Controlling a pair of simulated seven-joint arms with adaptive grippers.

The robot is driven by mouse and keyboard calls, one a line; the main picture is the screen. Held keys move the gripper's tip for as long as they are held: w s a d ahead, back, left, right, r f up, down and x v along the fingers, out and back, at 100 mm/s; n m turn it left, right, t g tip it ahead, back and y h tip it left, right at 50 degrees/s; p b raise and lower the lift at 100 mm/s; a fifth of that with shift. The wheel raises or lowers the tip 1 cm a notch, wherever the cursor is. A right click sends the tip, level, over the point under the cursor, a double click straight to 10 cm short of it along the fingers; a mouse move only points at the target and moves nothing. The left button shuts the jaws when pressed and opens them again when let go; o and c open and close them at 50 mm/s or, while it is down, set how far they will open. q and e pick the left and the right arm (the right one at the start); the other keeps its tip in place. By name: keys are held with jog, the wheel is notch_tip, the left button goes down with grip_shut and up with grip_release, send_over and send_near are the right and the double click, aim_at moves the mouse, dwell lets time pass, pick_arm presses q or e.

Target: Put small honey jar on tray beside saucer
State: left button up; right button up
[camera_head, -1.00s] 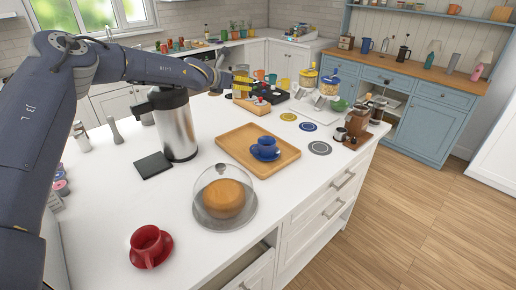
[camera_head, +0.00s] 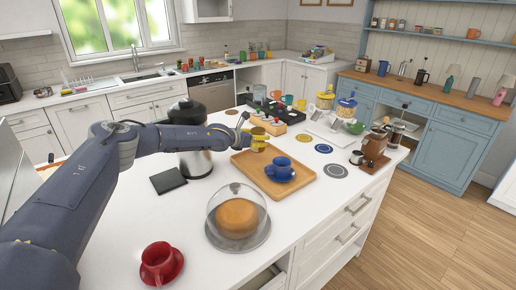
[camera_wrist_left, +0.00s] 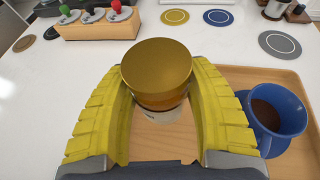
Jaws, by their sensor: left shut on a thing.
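The small honey jar (camera_wrist_left: 157,75) has a gold lid and amber sides. It is between the yellow fingers of my left gripper (camera_wrist_left: 158,110), which is shut on it. In the head view my left gripper (camera_head: 258,138) is over the back left part of the wooden tray (camera_head: 247,168). The jar is too small there to make out clearly. A blue cup (camera_head: 282,167) on a blue saucer (camera_head: 272,176) stands on the tray, to the right of the jar in the wrist view. I cannot tell whether the jar touches the tray. My right gripper is not in view.
A glass dome over a cake (camera_head: 238,218) stands in front of the tray, with a red cup (camera_head: 160,262) nearer. A steel dispenser (camera_head: 195,150) is left of the tray. A wooden rack (camera_wrist_left: 97,24) and round coasters (camera_wrist_left: 277,44) lie beyond it.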

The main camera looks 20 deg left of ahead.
pick_arm(q)
jog(key=shift+f, duration=2.25)
jog(key=o, duration=1.5)
jog(key=shift+f, duration=0.1)
jog(key=shift+s+a+r, duration=0.2)
jog(key=shift+s+r, duration=0.05)
jog(key=shift+s, duration=0.3)
jog(key=shift+v, duration=3.15)
